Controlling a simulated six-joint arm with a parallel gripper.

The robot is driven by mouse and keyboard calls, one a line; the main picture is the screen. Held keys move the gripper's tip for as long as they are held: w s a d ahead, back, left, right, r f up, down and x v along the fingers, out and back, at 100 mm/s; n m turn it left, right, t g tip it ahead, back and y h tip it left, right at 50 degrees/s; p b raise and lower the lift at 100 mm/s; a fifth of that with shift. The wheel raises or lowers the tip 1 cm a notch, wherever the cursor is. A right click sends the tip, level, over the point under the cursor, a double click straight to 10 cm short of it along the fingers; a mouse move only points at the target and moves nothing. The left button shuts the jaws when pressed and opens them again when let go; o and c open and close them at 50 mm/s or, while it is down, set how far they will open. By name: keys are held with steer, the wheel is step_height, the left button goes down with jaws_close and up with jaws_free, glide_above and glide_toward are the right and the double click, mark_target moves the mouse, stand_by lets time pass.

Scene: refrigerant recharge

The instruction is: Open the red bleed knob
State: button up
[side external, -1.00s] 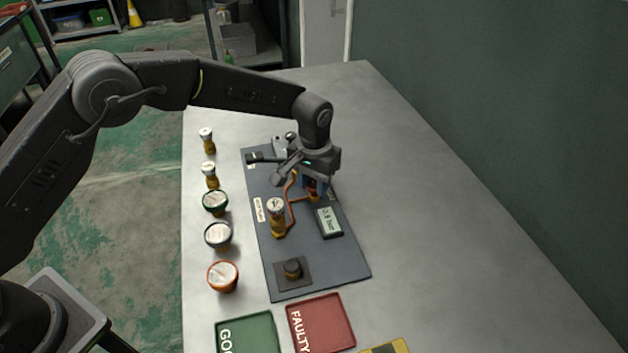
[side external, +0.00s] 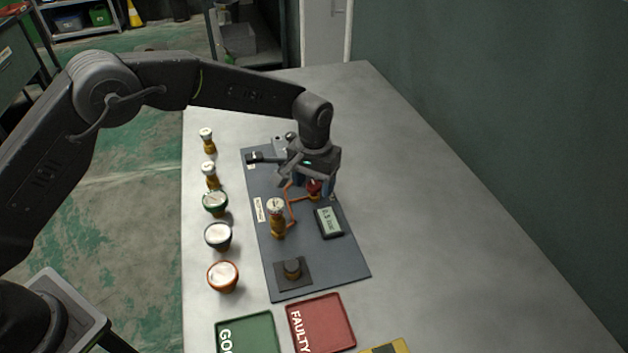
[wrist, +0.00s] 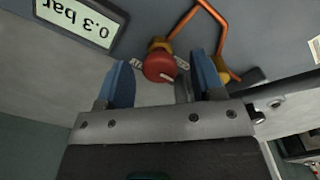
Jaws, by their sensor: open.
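The red bleed knob (wrist: 159,66) is round and sits on a brass fitting by the copper pipe; it also shows under my gripper in the side view (side external: 314,187). My gripper (wrist: 163,76) is open, with one blue-padded finger on each side of the knob. A gap shows between the knob and the left finger; the right finger is closer, and I cannot tell whether it touches. In the side view my gripper (side external: 314,184) points down over the dark panel (side external: 345,268).
A gauge display (wrist: 75,20) reads 0.3 bar. A brass cylinder with a white top (side external: 277,218) stands on the panel, left of the gripper. Several caps and cylinders line the table's left side. A green tray (side external: 262,330) and a red FAULTY tray (side external: 322,322) lie in front. The table's right is clear.

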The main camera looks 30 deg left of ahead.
mark_target(313, 185)
step_height(313, 185, up, 14)
stand_by(0.6)
steer(key=shift+f, duration=0.1)
steer(key=s+a+r+t, duration=0.3)
steer(key=s+a+r, duration=0.8)
steer(key=s+r, duration=0.15)
steer(key=s+a+f+t, duration=0.1)
steer(key=s+a+f, duration=0.1)
steer(key=s, duration=0.7)
steer(key=s+a+f+t, duration=0.1)
steer(key=s+a+f, duration=0.2)
steer(key=s, duration=0.6)
steer(key=shift+s+a+t, duration=0.3)
steer(key=shift+s+a, duration=0.05)
steer(key=shift+a, duration=0.5)
